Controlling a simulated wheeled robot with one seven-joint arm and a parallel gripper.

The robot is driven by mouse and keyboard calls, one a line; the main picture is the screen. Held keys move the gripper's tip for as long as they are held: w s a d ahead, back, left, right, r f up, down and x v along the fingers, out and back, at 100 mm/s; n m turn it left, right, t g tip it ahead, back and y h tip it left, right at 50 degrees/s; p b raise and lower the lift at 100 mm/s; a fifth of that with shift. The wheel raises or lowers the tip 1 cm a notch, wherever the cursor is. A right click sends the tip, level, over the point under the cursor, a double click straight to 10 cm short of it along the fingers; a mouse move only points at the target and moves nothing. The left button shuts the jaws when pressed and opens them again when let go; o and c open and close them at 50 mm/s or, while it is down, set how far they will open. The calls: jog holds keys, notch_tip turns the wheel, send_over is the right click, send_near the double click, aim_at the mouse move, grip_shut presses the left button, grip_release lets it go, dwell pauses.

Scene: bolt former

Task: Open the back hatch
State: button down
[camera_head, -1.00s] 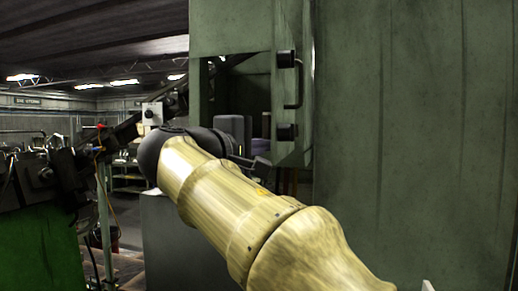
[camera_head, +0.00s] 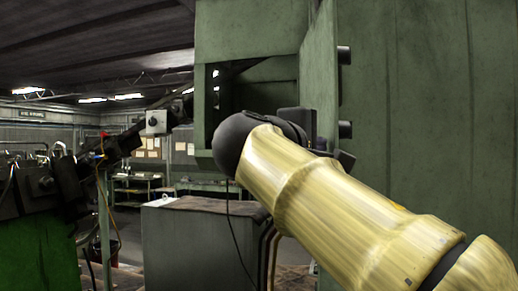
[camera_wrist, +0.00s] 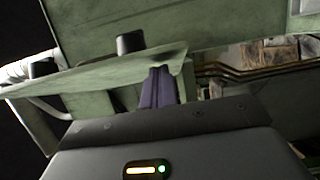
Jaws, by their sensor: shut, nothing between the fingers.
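The back hatch (camera_head: 319,85) is a green panel. In the head view it stands swung out, seen nearly edge-on, at the right side of a dark opening (camera_head: 255,92) in the green machine. Its two black handle mounts (camera_head: 344,56) show on its outer side. In the wrist view the hatch (camera_wrist: 95,80) crosses the upper left, with the curved handle (camera_wrist: 42,122) at far left. My gripper (camera_wrist: 161,74) is shut and empty, its dark fingers up against or very near the panel's edge. In the head view my arm partly hides the gripper and the lower hatch.
A grey cabinet (camera_head: 195,240) stands below the opening. A green machine (camera_head: 40,240) with dark fittings is at the left. A wide green wall (camera_head: 430,100) fills the right. Open floor and shelves lie farther back between them.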

jog(key=shift+a, duration=0.1)
jog(key=b+v, duration=0.3)
jog(key=v, duration=0.8)
jog(key=shift+s, duration=0.45)
jog(key=w+a+f+n+g+y, duration=0.1)
jog(key=w+f+y, duration=0.1)
jog(key=w+f, duration=0.35)
jog(key=w+a+f+n+y, duration=0.1)
jog(key=w+f+n, duration=0.15)
jog(key=f, duration=0.55)
jog(key=w+d+f+m+g+y, duration=0.1)
jog(key=w+f+g+y, duration=0.1)
jog(key=f, duration=0.8)
jog(key=w+d+f+g+y, duration=0.1)
jog(key=f+g, duration=0.1)
jog(key=f, duration=0.8)
jog(key=s+d+f+m+g+y, duration=0.1)
jog(key=s+f+m, duration=0.3)
jog(key=f, duration=0.5)
jog(key=s+d+f+m+g+y, duration=0.2)
jog(key=s+d+f+m+g, duration=0.1)
jog(key=f, duration=0.7)
jog(key=s+d+f+m+g+y, duration=0.2)
jog(key=s+d+f+m, duration=0.2)
jog(key=s+f, duration=0.3)
notch_tip(320, 180, down, 3)
jog(key=shift+s+r+m, duration=0.1)
jog(key=shift+s+m, duration=0.15)
jog(key=shift+m, duration=0.6)
